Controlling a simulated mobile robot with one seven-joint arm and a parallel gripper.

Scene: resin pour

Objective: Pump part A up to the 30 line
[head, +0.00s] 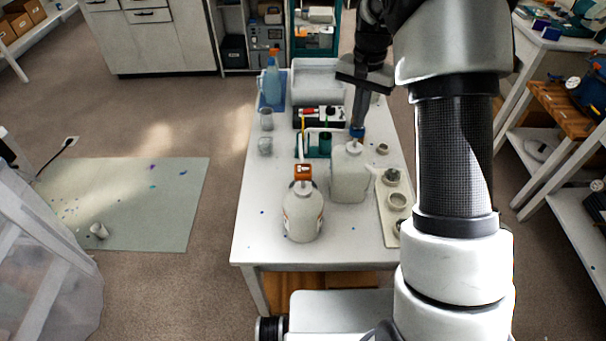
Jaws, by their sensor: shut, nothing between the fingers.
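A white jug (350,177) with a blue pump head (357,132) stands on the white table. A second, rounder white bottle (303,214) with an orange pump head (303,172) stands nearer, to its left. I cannot read which is part A. My gripper (357,122) points down with its fingers shut and empty. Its tips are right at the blue pump head; I cannot tell whether they touch it. Two clear cups, one farther (266,119) and one nearer (265,145), stand at the table's left side. Their lines and fill are too small to read.
A light tray (389,229) with small round pieces lies along the table's right edge. A blue spray bottle (272,75) and a grey-white bin (318,68) stand at the back. The table's front left (258,225) is mostly clear.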

